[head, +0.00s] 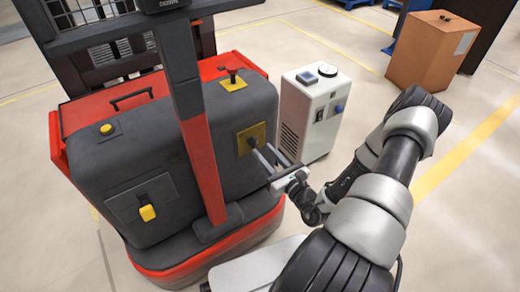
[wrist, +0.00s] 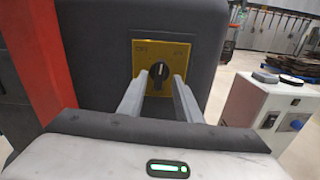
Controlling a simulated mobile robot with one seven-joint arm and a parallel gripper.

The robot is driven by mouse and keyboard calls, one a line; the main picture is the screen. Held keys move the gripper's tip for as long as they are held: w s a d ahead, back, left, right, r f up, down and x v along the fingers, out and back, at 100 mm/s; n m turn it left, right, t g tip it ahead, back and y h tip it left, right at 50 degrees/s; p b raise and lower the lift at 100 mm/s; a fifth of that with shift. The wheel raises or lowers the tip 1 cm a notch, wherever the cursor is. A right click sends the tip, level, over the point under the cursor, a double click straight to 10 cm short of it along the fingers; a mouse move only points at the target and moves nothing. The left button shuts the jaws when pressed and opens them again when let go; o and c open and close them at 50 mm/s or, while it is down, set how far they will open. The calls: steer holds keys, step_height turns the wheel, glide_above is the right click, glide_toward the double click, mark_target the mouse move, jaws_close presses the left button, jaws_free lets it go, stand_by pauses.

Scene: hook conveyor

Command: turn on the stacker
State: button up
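The stacker (head: 160,130) is a dark grey and red machine filling the left of the head view. A yellow plate with a black rotary switch (wrist: 160,72) is on its side, and the plate also shows in the head view (head: 248,140). The knob's white mark points about straight up, between faint lettering at the plate's upper left and upper right. My gripper (wrist: 158,88) is open, with one finger on each side of the knob's lower part. It points at the switch in the head view (head: 265,155). I cannot tell whether the fingers touch the knob.
A white cabinet (head: 310,115) with a black round top piece stands right of the stacker, close to my gripper. A red post (head: 202,150) rises left of the switch. A cardboard box (head: 432,52) is at the back right. Open floor lies between.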

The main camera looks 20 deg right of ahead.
mark_target(257, 144)
steer(key=shift+w+a, duration=0.2)
steer(key=shift+w, duration=0.65)
steer(key=shift+w+a, duration=0.15)
steer(key=shift+w, duration=0.65)
jaws_close()
steer(key=shift+m, duration=0.3)
steer(key=shift+d+r+m+p, duration=0.1)
steer(key=shift+m+p, duration=0.75)
steer(key=shift+m, duration=0.15)
steer(key=shift+d+f+m+p, duration=0.15)
steer(key=shift+m+p, duration=0.9)
steer(key=shift+m, duration=1.25)
steer(key=shift+f, duration=0.1)
